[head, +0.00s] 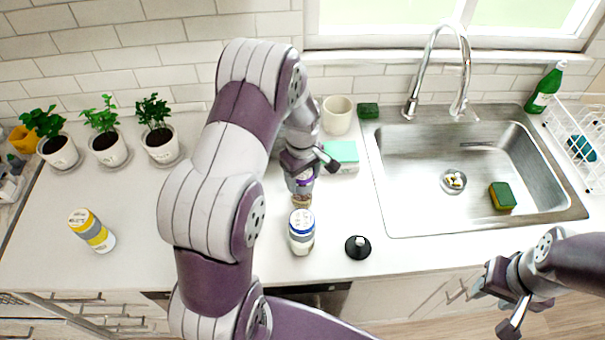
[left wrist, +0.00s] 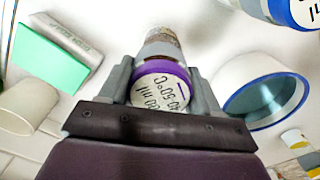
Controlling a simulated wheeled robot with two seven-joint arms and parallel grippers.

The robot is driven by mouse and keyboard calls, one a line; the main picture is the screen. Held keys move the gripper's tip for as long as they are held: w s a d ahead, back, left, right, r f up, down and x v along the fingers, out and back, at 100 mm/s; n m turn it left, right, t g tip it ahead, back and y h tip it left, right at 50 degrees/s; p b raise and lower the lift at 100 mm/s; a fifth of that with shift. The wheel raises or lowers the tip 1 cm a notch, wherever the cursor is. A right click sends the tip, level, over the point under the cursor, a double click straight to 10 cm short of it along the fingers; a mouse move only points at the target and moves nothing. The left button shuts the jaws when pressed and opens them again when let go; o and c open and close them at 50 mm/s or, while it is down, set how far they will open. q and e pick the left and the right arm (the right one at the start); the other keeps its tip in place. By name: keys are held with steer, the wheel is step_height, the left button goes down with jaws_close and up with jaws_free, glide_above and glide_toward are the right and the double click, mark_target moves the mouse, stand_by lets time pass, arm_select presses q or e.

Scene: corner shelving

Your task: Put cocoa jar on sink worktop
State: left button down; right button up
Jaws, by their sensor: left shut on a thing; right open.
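My left gripper (head: 304,180) is shut on a small jar with a purple band, a pale printed top and a brown lower part, which I take to be the cocoa jar (head: 302,200). In the left wrist view the jar (left wrist: 163,85) sits between both fingers (left wrist: 165,88); its label is only partly readable. I cannot tell whether its base touches the sink worktop (head: 330,205). My right gripper (head: 497,305) is open and empty, in front of the counter at the lower right.
A blue-banded jar (head: 302,232) stands just in front of the held jar, and a black stopper-like object (head: 358,247) lies right of it. A teal-topped box (head: 341,153), a cream cup (head: 337,115) and the sink (head: 470,215) are near. A blue-rimmed bowl (left wrist: 265,98) shows only in the wrist view.

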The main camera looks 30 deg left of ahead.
arm_select(q)
steer(key=shift+f, duration=0.1)
steer(key=shift+c, duration=1.1)
jaws_free()
steer(key=shift+r, duration=0.25)
step_height(320, 180, up, 11)
steer(key=b, duration=0.3)
steer(key=shift+f, duration=0.1)
steer(key=shift+s+d+r, duration=0.1)
steer(key=shift+s+r, duration=0.05)
steer(key=shift+r, duration=0.15)
steer(key=s+d+f+m, duration=0.2)
steer(key=s+d+m, duration=0.2)
steer(key=s+m, duration=0.2)
steer(key=s+d+f+m+t+b, duration=0.1)
steer(key=s+d+f+m, duration=0.1)
steer(key=s+m, duration=0.5)
steer(key=shift+s+d, duration=0.75)
steer(key=shift+d, duration=0.15)
